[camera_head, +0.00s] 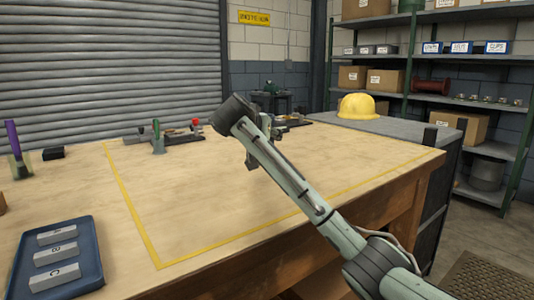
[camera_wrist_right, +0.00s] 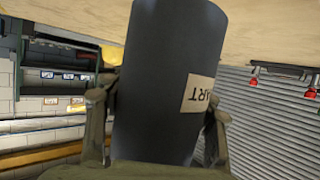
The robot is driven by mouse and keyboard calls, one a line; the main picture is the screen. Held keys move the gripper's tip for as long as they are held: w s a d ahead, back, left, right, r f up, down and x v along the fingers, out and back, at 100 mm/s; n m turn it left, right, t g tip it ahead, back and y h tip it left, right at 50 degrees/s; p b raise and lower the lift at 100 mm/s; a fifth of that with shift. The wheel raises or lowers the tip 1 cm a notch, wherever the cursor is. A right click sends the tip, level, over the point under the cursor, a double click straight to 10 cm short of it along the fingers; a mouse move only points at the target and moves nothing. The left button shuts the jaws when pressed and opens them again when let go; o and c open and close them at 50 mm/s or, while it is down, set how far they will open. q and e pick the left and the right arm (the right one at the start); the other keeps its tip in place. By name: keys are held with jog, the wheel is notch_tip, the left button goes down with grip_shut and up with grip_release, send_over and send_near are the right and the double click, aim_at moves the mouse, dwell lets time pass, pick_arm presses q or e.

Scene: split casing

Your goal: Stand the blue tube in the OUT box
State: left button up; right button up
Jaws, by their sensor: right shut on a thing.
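My right gripper (camera_wrist_right: 160,108) is shut on a dark blue-grey cylinder (camera_wrist_right: 150,60), with one finger on each side of it. The cylinder fills the middle of the right wrist view and has a pale label (camera_wrist_right: 198,93) reading "ART", upside down and partly hidden. I cannot tell whether this is the blue tube. My left gripper is not in view. I see no box marked OUT.
The wooden table (camera_head: 230,205) is mostly clear inside its yellow line. A blue tray (camera_head: 88,262) with labelled grey blocks lies front left. A purple upright piece (camera_head: 12,137) and a black block (camera_head: 53,153) stand far left. Fixtures (camera_head: 178,137) sit at the back; a yellow helmet (camera_head: 357,106) lies beyond.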

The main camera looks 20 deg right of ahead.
jog(key=shift+s+d+f, duration=0.3)
jog(key=shift+s+f, duration=0.05)
jog(key=shift+s, duration=0.05)
jog(key=shift+f, duration=0.4)
notch_tip(320, 180, down, 3)
jog(key=shift+f, duration=0.1)
jog(key=o, duration=0.8)
jog(key=shift+f, duration=0.1)
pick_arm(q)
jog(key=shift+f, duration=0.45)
pick_arm(e)
jog(key=o, duration=0.6)
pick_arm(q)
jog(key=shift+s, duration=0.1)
pick_arm(e)
jog(key=shift+o, duration=0.2)
